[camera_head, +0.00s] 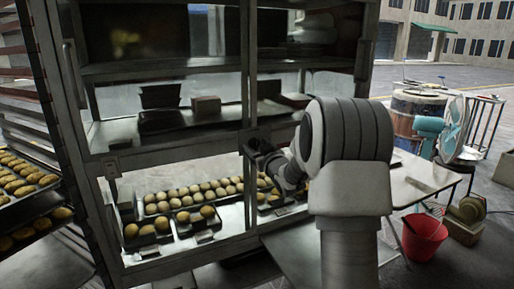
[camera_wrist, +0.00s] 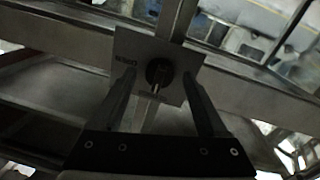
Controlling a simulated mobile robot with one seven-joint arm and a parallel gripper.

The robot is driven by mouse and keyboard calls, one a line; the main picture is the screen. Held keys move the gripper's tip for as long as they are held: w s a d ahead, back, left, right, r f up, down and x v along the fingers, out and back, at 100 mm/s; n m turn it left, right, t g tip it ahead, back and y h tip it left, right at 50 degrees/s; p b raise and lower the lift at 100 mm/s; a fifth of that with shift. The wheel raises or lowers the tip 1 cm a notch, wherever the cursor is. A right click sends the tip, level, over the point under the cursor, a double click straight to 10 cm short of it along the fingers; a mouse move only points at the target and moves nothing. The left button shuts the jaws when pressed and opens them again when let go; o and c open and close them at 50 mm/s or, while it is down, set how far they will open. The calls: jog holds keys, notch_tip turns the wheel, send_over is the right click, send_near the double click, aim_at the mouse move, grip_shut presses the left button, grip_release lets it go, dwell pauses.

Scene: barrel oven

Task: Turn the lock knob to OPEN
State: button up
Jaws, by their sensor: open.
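The lock knob (camera_wrist: 159,73) is a small dark round knob with a lighter bar, on a grey square plate (camera_wrist: 133,48) fixed to the metal frame in the wrist view. Lettering shows on the plate left of the knob, too blurred to read surely. My gripper (camera_wrist: 160,88) is open, with one finger on each side of the knob. I cannot tell whether either finger touches it. In the head view my gripper (camera_head: 262,150) is at the middle post of the rack cabinet (camera_head: 246,110), mostly hidden by my arm, and the knob is hidden there.
Trays of rolls (camera_head: 190,205) fill the cabinet's lower shelf. A tall tray rack (camera_head: 60,110) stands at the left. A light table (camera_head: 425,178), a red bucket (camera_head: 425,238), a barrel (camera_head: 415,112) and a fan (camera_head: 453,128) stand at the right.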

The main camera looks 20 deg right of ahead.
grip_shut()
dwell(0.4)
jog(key=m+p, duration=0.2)
jog(key=m, duration=0.2)
jog(key=shift+d+r, duration=0.1)
jog(key=shift+r, duration=0.05)
jog(key=m+p, duration=0.3)
jog(key=m, duration=0.2)
jog(key=shift+r+g, duration=0.1)
jog(key=shift+g, duration=0.2)
jog(key=m+y+p, duration=0.1)
jog(key=m+p, duration=0.2)
jog(key=m, duration=0.1)
jog(key=shift+p, duration=0.4)
jog(key=shift+d+m+p, duration=0.1)
jog(key=shift+m+p, duration=1.3)
jog(key=shift+m, duration=0.5)
jog(key=shift+f, duration=0.2)
